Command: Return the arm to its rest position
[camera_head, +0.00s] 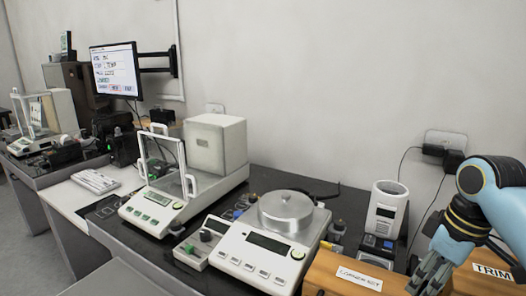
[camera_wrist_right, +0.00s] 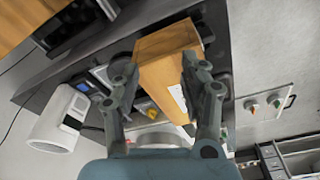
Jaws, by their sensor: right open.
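My right arm comes in from the right edge of the head view. Its dark gripper (camera_head: 430,274) points down over the wooden boxes at the bottom right. In the right wrist view the gripper (camera_wrist_right: 157,68) is open, with its two fingers spread apart. A wooden box (camera_wrist_right: 168,72) shows between and beyond the fingers, and I see no grip on it. My left gripper is not in view.
A labelled wooden box (camera_head: 325,272) and a TRIM-labelled one (camera_head: 492,271) lie near my gripper. A white cylindrical device (camera_head: 386,212), a balance with a round steel pan (camera_head: 286,212) and a glass-shielded balance (camera_head: 215,182) stand on the dark bench. The wall is behind.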

